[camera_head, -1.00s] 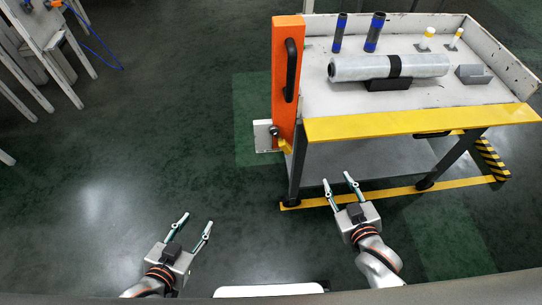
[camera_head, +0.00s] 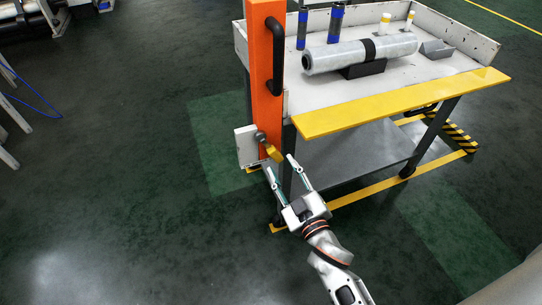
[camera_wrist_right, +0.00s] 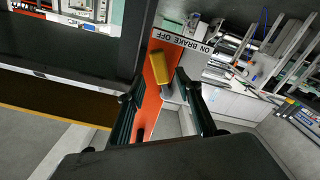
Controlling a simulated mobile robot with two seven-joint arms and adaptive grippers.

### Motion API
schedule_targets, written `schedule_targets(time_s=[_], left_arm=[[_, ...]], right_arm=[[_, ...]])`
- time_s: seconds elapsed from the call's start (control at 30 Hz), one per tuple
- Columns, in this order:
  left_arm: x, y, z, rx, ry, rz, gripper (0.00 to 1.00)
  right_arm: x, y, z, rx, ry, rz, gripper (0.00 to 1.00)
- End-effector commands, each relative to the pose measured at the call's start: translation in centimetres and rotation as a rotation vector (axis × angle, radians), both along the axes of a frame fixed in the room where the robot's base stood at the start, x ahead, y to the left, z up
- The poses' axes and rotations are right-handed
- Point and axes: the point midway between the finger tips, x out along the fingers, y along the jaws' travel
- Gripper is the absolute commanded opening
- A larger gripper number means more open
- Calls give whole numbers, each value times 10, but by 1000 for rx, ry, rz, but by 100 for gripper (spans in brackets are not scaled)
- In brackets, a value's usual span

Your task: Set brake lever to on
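The brake lever (camera_head: 271,149) is a yellow handle low on the orange post (camera_head: 265,85) at the cart's left end. In the right wrist view the yellow lever (camera_wrist_right: 163,72) lies between and beyond the fingertips, near a white label strip (camera_wrist_right: 182,40) reading ON BRAKE OFF. My right gripper (camera_head: 279,163) is open and empty, its fingertips just short of the lever in the head view. In the right wrist view the two fingers (camera_wrist_right: 156,88) stand apart; I cannot tell whether one touches the lever. My left gripper is out of view.
The cart's yellow front edge (camera_head: 400,103) and dark front leg (camera_head: 285,160) are close to the right gripper. A white box (camera_head: 247,147) sits left of the lever. A film roll (camera_head: 360,53) lies on the tray.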

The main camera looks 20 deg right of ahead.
Motion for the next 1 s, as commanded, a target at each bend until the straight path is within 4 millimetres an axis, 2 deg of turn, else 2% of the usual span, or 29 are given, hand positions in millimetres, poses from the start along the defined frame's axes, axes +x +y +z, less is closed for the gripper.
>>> schedule_targets(time_s=[0.2,0.4,0.77,0.8,0.93,1.0], left_arm=[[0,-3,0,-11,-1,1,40],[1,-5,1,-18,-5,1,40],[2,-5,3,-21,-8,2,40],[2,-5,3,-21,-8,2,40],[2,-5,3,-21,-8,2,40],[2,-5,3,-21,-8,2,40]], right_arm=[[34,2,0,0,0,1,35],[54,2,-1,1,2,1,35],[61,2,-1,1,1,0,35],[61,2,-1,1,1,0,32],[61,2,-1,1,1,0,0],[61,2,-1,1,1,0,0]])
